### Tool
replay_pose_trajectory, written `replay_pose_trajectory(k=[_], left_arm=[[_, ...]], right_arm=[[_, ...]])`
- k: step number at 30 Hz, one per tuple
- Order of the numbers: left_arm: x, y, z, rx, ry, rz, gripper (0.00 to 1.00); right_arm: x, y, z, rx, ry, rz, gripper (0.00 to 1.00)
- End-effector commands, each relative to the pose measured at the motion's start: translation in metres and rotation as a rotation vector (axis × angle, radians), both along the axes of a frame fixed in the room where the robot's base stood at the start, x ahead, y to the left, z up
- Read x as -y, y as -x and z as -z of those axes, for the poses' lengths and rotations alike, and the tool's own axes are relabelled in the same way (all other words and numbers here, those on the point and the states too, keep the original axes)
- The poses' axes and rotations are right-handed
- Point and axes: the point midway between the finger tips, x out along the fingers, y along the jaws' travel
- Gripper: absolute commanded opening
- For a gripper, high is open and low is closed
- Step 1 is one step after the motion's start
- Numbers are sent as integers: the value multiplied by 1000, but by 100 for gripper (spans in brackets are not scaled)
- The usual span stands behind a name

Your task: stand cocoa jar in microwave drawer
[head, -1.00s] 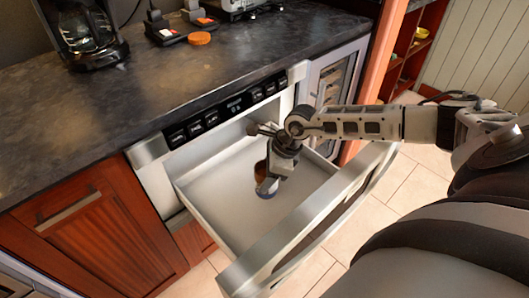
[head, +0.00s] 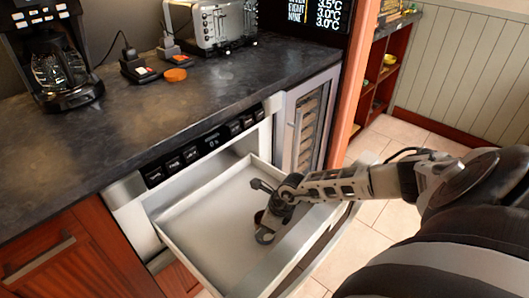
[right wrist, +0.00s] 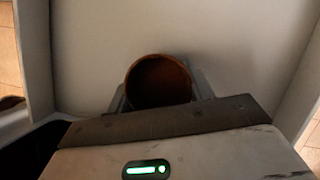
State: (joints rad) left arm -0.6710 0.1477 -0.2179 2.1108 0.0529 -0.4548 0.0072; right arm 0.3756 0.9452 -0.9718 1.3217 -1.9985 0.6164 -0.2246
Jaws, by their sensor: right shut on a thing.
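The cocoa jar shows in the right wrist view as a round brown top (right wrist: 160,80) between the fingers of my right gripper (right wrist: 160,98). In the head view my right gripper (head: 265,236) is inside the pulled-out microwave drawer (head: 205,215), low over its floor, shut on the jar. Only a small dark brown part of the jar (head: 259,216) shows there, the rest being hidden by the gripper. I cannot tell whether the jar's base touches the drawer floor. My left gripper is out of view.
The drawer's light floor is bare around the gripper, with low walls on its sides. Above it, the dark counter (head: 130,115) holds a coffee maker (head: 55,60), a toaster (head: 215,25) and an orange disc (head: 175,75). A glass-fronted cooler (head: 308,125) stands right of the drawer.

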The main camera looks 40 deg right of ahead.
Motion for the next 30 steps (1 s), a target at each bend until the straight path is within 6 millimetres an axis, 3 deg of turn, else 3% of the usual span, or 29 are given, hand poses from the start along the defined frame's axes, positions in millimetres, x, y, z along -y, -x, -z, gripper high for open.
replay_pose_trajectory(k=[11,12,14,23,26,30], left_arm=[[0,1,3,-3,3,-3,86],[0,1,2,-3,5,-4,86],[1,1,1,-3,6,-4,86],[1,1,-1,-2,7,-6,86],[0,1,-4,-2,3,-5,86],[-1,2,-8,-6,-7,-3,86]], right_arm=[[0,-1,5,2,0,-1,24],[0,0,5,1,1,-1,60],[0,0,4,0,0,-1,74],[0,0,2,1,1,-1,74],[2,2,-6,1,1,-1,74],[7,11,-30,2,4,-3,74]])
